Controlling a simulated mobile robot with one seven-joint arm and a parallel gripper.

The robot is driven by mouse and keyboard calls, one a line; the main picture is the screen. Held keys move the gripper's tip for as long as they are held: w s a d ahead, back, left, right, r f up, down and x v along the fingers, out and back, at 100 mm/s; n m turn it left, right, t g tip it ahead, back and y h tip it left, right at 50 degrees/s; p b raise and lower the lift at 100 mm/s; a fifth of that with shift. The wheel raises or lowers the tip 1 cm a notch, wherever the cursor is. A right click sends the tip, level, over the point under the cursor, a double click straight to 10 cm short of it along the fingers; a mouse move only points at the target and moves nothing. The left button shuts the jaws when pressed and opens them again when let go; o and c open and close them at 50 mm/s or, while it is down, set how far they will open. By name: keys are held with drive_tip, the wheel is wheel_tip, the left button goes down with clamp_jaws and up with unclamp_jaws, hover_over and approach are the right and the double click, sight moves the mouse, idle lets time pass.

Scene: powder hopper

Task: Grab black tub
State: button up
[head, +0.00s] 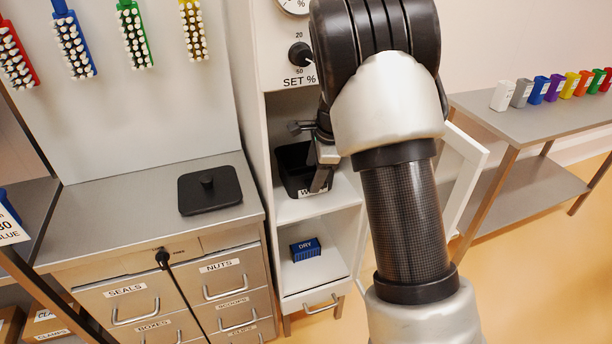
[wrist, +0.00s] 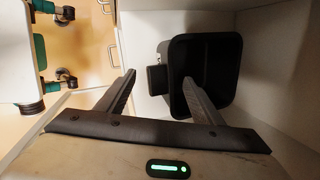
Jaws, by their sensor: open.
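The black tub (head: 291,160) stands on the upper shelf of the open white cabinet, with a partly hidden white label low on its front. In the wrist view the open-topped tub (wrist: 222,47) shows a dark block (wrist: 155,79) on its near side. My gripper (wrist: 160,76) is open, its fingers on either side of this block. One finger overlaps the tub's rim; I cannot tell whether it is inside the tub or touching. In the head view my gripper (head: 310,155) is at the tub's front right, partly hidden by my arm.
A blue DRY box (head: 305,249) sits on the shelf below. The cabinet walls are close around the tub, and its open door (head: 462,180) stands at the right. A black lid (head: 209,197) lies on the left counter (head: 110,215). Several coloured containers line the right table (head: 520,125).

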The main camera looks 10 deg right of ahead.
sight(310, 182)
drive_tip(key=x, duration=0.5)
drive_tip(key=shift+w+a+f+b, duration=0.1)
drive_tip(key=shift+f+b, duration=0.2)
drive_tip(key=shift+b, duration=0.05)
drive_tip(key=shift+c, duration=0.5)
drive_tip(key=c, duration=1.4)
